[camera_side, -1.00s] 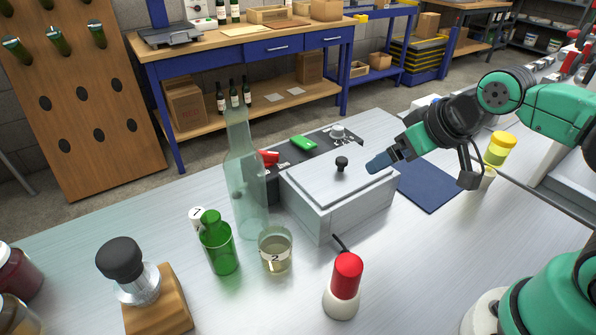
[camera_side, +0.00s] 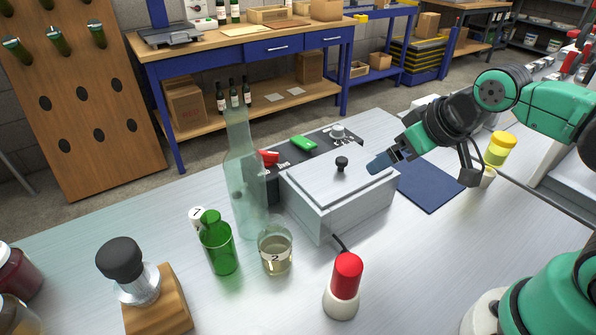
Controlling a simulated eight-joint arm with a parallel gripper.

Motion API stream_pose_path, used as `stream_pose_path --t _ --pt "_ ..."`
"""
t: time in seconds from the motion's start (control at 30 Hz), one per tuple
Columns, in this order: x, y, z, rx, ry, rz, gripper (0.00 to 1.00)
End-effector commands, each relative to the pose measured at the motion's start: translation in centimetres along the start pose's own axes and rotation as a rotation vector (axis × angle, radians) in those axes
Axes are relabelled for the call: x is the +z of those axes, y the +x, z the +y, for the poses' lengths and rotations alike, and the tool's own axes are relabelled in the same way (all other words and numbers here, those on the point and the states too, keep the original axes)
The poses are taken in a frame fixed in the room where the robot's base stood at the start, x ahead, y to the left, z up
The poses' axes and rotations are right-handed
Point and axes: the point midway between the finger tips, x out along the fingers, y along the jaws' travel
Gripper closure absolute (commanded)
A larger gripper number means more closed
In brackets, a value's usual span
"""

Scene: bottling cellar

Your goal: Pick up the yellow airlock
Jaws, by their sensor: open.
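I cannot make out a yellow airlock for certain. The one yellow item on the bench is a yellow-topped container (camera_side: 498,148) at the right, beyond my arm, and it looks like a jar. My gripper (camera_side: 378,164), with blue fingers, is open and points left. In the picture it is just right of the black knob (camera_side: 342,163) on the lid of a grey metal box (camera_side: 325,212). Its height above the lid is hard to judge. The inside of the box is hidden by the lid.
A tall clear bottle (camera_side: 245,190), green bottle (camera_side: 217,243), glass marked 2 (camera_side: 275,250) and red-topped bottle (camera_side: 345,285) stand left and in front of the box. A dark tray (camera_side: 322,145) lies behind it.

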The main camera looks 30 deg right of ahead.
Motion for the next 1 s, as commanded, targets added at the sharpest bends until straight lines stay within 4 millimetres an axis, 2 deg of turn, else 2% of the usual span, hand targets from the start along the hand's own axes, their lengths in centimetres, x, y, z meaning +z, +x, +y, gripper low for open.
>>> stream_pose_path --t 0.17,0.27,0.4,0.6,0.7,0.8,1.0 --pt "-0.4 1.2 3.8 0.152 -0.259 -0.143 0.09" --pt "-0.4 2.1 7.2 0.262 -0.467 -0.299 0.09" --pt "0.2 3.1 12.1 0.371 -0.726 -0.566 0.09" --pt "2.0 3.8 18.2 0.421 -0.999 -1.015 0.09" --pt "3.3 3.8 20.3 0.396 -1.079 -1.230 0.09" --pt "4.5 3.8 21.6 0.356 -1.120 -1.400 0.09" --pt "5.9 3.6 22.6 0.297 -1.144 -1.567 0.09"
